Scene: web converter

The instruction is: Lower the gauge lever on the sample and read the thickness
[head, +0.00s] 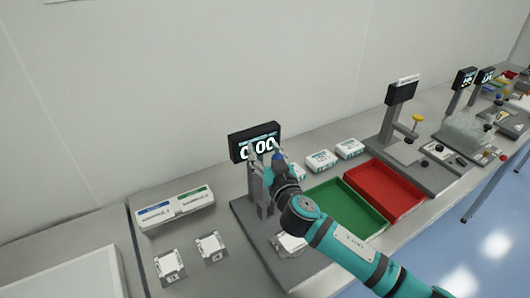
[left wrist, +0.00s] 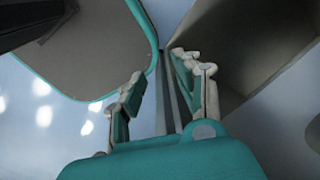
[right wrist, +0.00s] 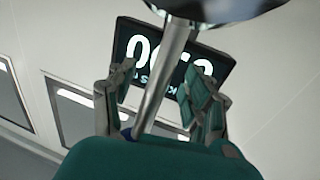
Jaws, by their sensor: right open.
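The thickness gauge has a dark display (head: 243,151) that reads 0.00; the display also shows upside down in the right wrist view (right wrist: 133,68). A white sample piece (head: 291,244) lies on the gauge's grey base (head: 247,222), partly hidden by my right arm. My right gripper (head: 266,158) is at the gauge, just below the display. In the right wrist view, a metal rod (right wrist: 166,75), apparently the lever, runs between its open fingers, with a bit of blue at its near end. I cannot tell whether the fingers touch it. My left gripper (left wrist: 160,85) is open and empty, away from the gauge.
A green tray (head: 345,207) and a red tray (head: 385,188) stand right of the gauge. Small white packs (head: 319,161) lie behind them. A labelled white box (head: 174,208) and white pieces (head: 169,265) lie to the left. Another gauge station (head: 402,92) stands farther right.

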